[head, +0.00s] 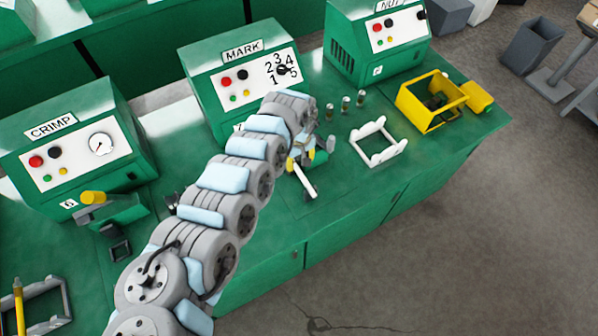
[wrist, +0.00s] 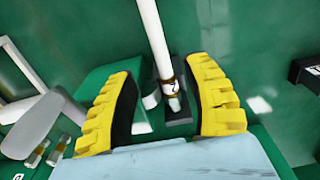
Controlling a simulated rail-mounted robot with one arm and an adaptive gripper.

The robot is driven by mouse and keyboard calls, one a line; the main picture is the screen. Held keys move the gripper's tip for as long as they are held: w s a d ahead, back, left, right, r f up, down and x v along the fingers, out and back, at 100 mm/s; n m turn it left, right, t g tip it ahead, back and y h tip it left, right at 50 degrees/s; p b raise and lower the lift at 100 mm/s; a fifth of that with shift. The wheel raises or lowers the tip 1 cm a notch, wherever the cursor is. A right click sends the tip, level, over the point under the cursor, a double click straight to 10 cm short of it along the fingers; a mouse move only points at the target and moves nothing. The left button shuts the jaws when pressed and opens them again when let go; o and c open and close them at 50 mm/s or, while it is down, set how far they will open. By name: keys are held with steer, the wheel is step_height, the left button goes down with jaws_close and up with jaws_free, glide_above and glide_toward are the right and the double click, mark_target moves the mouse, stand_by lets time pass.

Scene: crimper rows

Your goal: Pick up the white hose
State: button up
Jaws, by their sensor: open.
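The white hose (wrist: 152,35) enters the wrist view from the top and ends in a brass-coloured and silver fitting (wrist: 170,85) with a dark mark on its band. That end lies between the two yellow fingers of my gripper (wrist: 162,92), with gaps on both sides. The fingers are open and do not visibly grip it. In the head view, the white hose (head: 304,182) slants down toward the bench's front edge, below my gripper (head: 301,158). A dark block (wrist: 176,113) is under the fitting; whether they touch, I cannot tell. My arm partly hides this spot.
The MARK machine (head: 235,88) stands behind, with the CRIMP machine (head: 72,150) to its left and the NUT machine (head: 378,48) to its right. Several small fittings (head: 345,104), a white rack (head: 365,158) and a yellow bin (head: 425,118) stand right of my gripper.

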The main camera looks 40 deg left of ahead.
mark_target(299, 170)
steer(key=shift+s+f+b, duration=0.1)
steer(key=shift+f+b, duration=0.3)
steer(key=shift+f, duration=2.35)
jaws_close()
